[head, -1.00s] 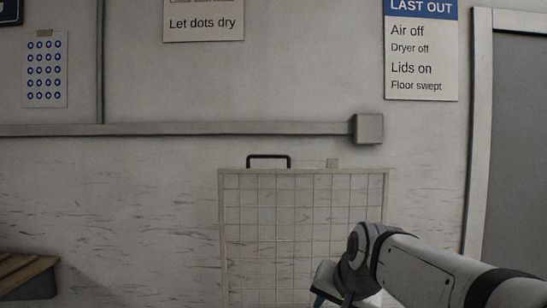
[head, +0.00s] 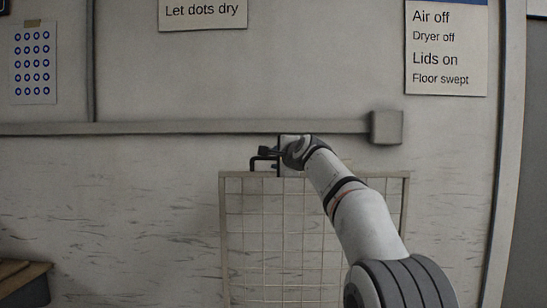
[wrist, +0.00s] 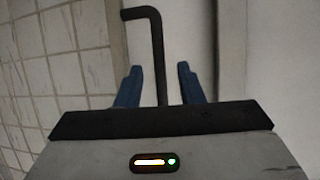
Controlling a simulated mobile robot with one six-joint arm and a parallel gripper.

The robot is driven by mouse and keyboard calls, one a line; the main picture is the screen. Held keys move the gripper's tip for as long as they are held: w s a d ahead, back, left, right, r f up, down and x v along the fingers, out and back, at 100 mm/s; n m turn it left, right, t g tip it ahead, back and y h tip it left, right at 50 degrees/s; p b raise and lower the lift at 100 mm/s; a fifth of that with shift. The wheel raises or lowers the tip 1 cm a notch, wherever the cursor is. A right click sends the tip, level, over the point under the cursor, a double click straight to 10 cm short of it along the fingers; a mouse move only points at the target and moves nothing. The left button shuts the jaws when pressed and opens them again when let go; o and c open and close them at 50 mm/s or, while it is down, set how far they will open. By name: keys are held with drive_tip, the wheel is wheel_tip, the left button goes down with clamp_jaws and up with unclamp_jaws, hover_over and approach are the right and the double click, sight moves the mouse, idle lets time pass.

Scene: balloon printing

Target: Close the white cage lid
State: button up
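The white cage lid (head: 232,230) is a wire-mesh panel in a pale frame, standing upright in the head view. Its black handle (head: 262,158) sticks up from the top edge, left of the middle. My gripper (head: 272,152) is at the handle and hides its right part. In the wrist view the handle (wrist: 157,45) runs between the two blue fingers of my gripper (wrist: 158,70). The fingers are open, with a gap on each side of the bar. The mesh of the lid (wrist: 60,60) fills the left of that view. The cage body is not visible.
A grey wall rail (head: 200,128) ends in a square box (head: 386,127) just above the lid. A brown slatted surface (head: 25,283) shows at the lower left. Paper signs (head: 445,50) hang on the wall.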

sight(273, 158)
drive_tip(key=p+x, duration=0.3)
drive_tip(key=x, duration=0.2)
drive_tip(key=shift+w, duration=0.2)
drive_tip(key=shift+w+a+f, duration=0.1)
drive_tip(key=shift+w+f, duration=0.05)
drive_tip(key=shift+w, duration=0.15)
drive_tip(key=shift+s, duration=0.1)
clamp_jaws()
